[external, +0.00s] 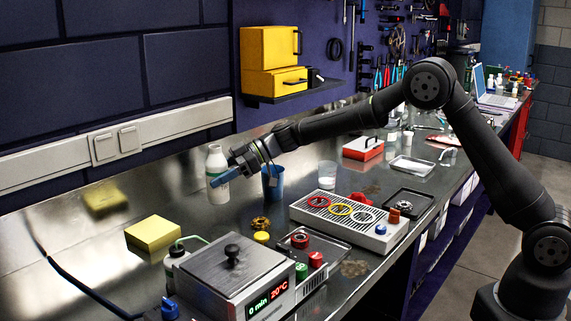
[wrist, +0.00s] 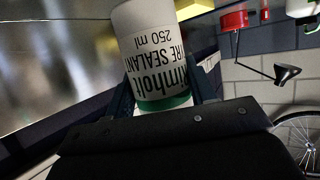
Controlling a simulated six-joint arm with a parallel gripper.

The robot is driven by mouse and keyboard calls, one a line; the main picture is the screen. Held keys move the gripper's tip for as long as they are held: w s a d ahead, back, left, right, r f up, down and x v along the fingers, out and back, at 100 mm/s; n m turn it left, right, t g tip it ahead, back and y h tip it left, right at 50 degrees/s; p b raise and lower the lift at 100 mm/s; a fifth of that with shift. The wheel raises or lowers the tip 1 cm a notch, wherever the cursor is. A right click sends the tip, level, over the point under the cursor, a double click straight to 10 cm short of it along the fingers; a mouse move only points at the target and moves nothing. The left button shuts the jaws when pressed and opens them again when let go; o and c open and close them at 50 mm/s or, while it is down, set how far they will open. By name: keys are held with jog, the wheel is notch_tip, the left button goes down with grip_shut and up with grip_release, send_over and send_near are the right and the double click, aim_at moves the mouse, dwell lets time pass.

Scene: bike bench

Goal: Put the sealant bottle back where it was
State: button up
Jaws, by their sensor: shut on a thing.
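The sealant bottle (external: 216,171) is white with a green band and stands about upright near the back wall side of the bench in the external view. In the wrist view the sealant bottle (wrist: 158,55) shows its "TYRE SEALANT 250 ml" label. My gripper (external: 226,178) reaches it from the right and is shut on it, with blue fingers on its sides. In the wrist view my gripper (wrist: 163,97) has a finger on each side of the bottle. I cannot tell whether the bottle's base touches the bench.
A blue cup (external: 273,183) stands just right of the bottle, under my wrist. A yellow sponge-like block (external: 153,233) and a heated bath (external: 232,275) are nearer. A white unit with coloured rings (external: 348,219) stands right. Bare bench (external: 95,245) lies left of the bottle.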

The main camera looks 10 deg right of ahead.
aim_at(209, 195)
jog(key=shift+s+a+f, duration=0.25)
jog(key=shift+a+f, duration=0.1)
jog(key=shift+f, duration=1.9)
jog(key=shift+f, duration=0.15)
jog(key=o, duration=1.1)
jog(key=shift+r, duration=0.2)
jog(key=v, duration=1.2)
jog(key=shift+a+f, duration=0.1)
